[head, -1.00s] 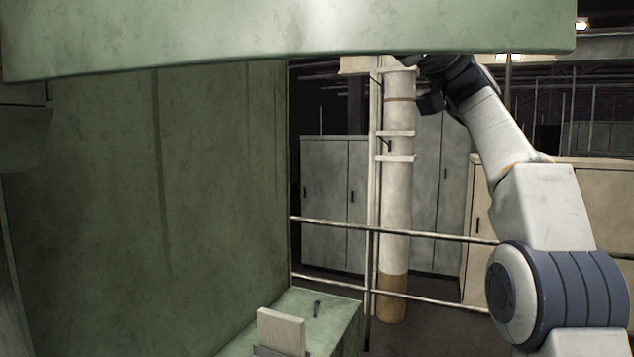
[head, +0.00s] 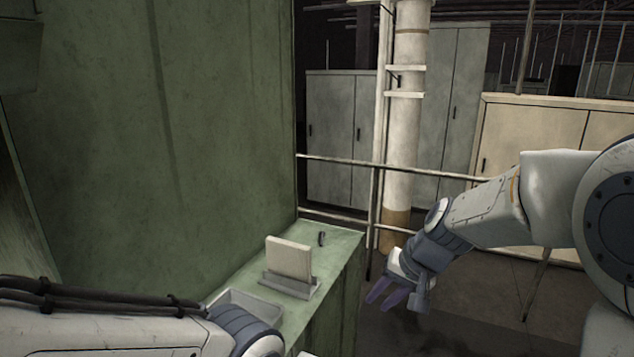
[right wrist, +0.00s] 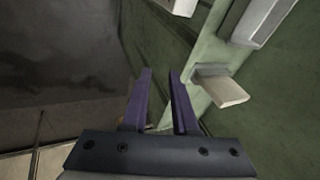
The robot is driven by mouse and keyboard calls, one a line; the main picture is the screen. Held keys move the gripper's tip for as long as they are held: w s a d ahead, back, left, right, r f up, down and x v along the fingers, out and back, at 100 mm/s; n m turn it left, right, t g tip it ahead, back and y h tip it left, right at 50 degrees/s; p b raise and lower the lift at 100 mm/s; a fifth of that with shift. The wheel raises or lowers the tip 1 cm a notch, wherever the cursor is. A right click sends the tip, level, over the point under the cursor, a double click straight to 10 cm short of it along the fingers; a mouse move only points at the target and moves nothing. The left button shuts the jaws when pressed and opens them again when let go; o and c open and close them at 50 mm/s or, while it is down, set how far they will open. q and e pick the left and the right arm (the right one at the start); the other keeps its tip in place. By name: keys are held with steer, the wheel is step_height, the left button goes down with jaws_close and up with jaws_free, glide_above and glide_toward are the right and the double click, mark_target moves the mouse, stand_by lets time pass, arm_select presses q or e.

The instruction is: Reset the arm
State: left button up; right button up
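My right arm comes in from the right in the head view, and its gripper (head: 387,293) hangs pointing down and left, to the right of the green machine's ledge. In the right wrist view its two purple fingers (right wrist: 161,98) stand apart with nothing between them, so it is open and empty. My left arm (head: 110,325) crosses the bottom left of the head view; its gripper is outside the picture.
The green machine (head: 200,110) fills the left. Its ledge (head: 340,250) bears a pale block (head: 288,258) in a grey holder, a small dark lever (head: 321,238) and a grey tray (head: 245,303). A railing (head: 430,173) and cabinets (head: 450,100) stand behind. Floor shows right of the ledge.

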steer(key=s+d+f+n+g+h, duration=0.2)
steer(key=s+d+f+n+h, duration=0.3)
steer(key=s+f, duration=0.7)
steer(key=s+a+f+n+g+y+b, duration=0.2)
steer(key=s+a+n+b, duration=0.3)
steer(key=s+a+b, duration=0.6)
steer(key=s+a+f, duration=0.1)
steer(key=s, duration=0.3)
steer(key=shift+a+f+n, duration=0.15)
steer(key=shift+a+n, duration=0.25)
